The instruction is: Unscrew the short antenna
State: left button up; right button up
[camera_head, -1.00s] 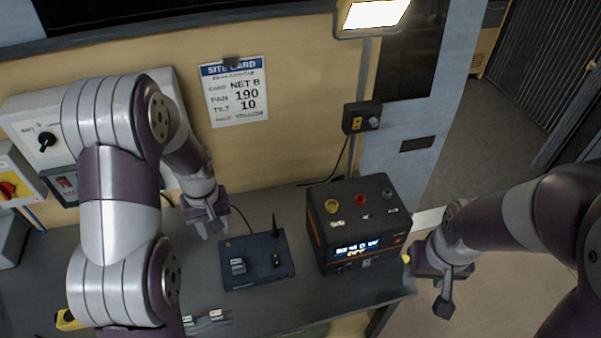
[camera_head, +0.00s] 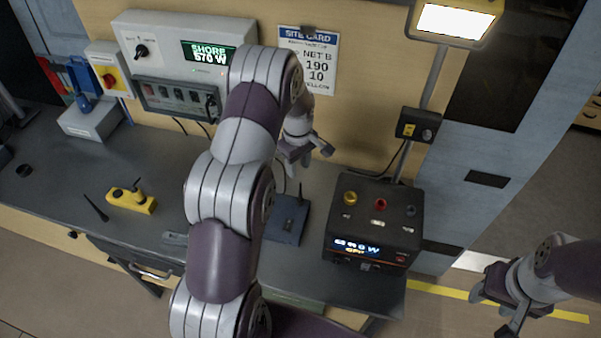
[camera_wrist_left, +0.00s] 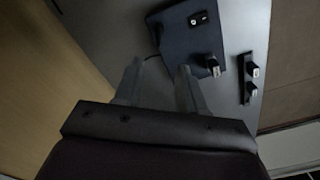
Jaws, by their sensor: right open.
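A dark blue box (camera_head: 284,222) sits on the bench, partly hidden by my left arm. A thin black antenna (camera_head: 300,190) stands at its back edge in the head view. In the left wrist view the blue box (camera_wrist_left: 176,35) shows with small black parts on it; I cannot clearly make out the antenna there. My left gripper (camera_head: 305,158) hangs behind and above the box, open and empty, its fingers (camera_wrist_left: 160,75) apart. My right gripper (camera_head: 495,302) is open and empty, right of the bench over the floor.
A black power unit (camera_head: 372,228) stands right of the box. A yellow block (camera_head: 130,201) with a short black stub is at the left, beside a loose black stick (camera_head: 96,208). Wall panels (camera_head: 175,50) and a lamp (camera_head: 455,20) bound the back. The left bench is mostly clear.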

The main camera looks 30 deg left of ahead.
aim_at(301, 182)
pick_arm(q)
jog(key=f, duration=0.2)
jog(key=f+p, duration=0.1)
jog(key=f, duration=0.1)
jog(key=d+f+p, duration=0.1)
jog(key=f, duration=0.1)
jog(key=shift+w, duration=0.1)
jog(key=f, duration=0.2)
jog(key=f+p, duration=0.1)
jog(key=f, duration=0.1)
jog(key=shift+a, duration=0.35)
jog(key=shift+d, duration=0.15)
grip_shut()
